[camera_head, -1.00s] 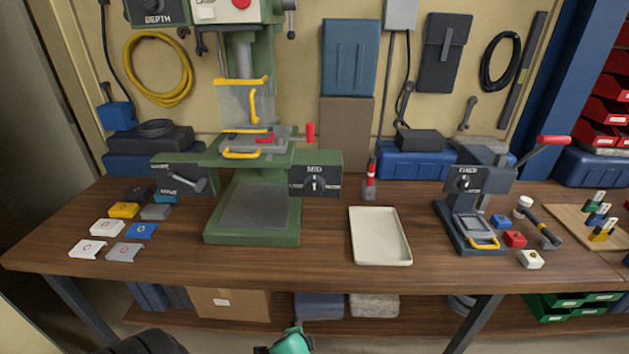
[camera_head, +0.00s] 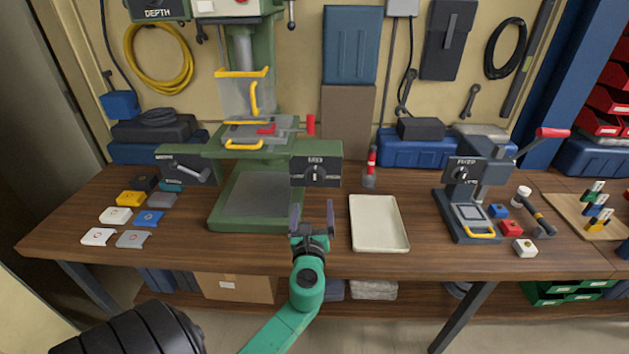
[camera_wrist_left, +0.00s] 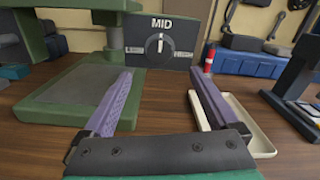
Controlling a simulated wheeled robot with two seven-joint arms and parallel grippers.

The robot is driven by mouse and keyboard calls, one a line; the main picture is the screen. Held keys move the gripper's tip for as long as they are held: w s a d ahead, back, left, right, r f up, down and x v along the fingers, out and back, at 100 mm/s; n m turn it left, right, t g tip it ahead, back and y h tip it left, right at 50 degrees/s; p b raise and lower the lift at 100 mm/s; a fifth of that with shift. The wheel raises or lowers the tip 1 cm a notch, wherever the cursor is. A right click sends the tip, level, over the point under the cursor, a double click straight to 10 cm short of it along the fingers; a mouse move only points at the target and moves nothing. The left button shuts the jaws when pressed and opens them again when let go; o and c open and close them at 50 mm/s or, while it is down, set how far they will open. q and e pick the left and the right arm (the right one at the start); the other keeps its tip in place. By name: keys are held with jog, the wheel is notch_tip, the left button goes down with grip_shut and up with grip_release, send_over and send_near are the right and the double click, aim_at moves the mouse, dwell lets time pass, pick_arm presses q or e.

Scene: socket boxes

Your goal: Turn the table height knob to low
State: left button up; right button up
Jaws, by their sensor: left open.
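The table height knob (camera_head: 315,173) is a round dial with a pale pointer on a dark panel (camera_head: 327,181) at the right of the green drill press. In the left wrist view the panel is headed MID and the knob (camera_wrist_left: 159,46) has its pointer about upright, between a label on each side. My left gripper (camera_head: 312,211) is open and empty, its two purple fingers apart, below and in front of the panel. In the left wrist view the fingers (camera_wrist_left: 160,92) point toward the panel, with the knob beyond and between them. My right gripper is not seen.
A cream tray (camera_head: 378,247) lies just right of my left gripper. A small press (camera_head: 470,195) with a red-tipped lever stands further right.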

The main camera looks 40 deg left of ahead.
aim_at(315, 180)
pick_arm(q)
jog(key=x, duration=1.2)
jog(key=shift+w+a, duration=0.1)
jog(key=shift+a, duration=0.05)
jog(key=c, duration=1.4)
jog(key=shift+f, duration=0.1)
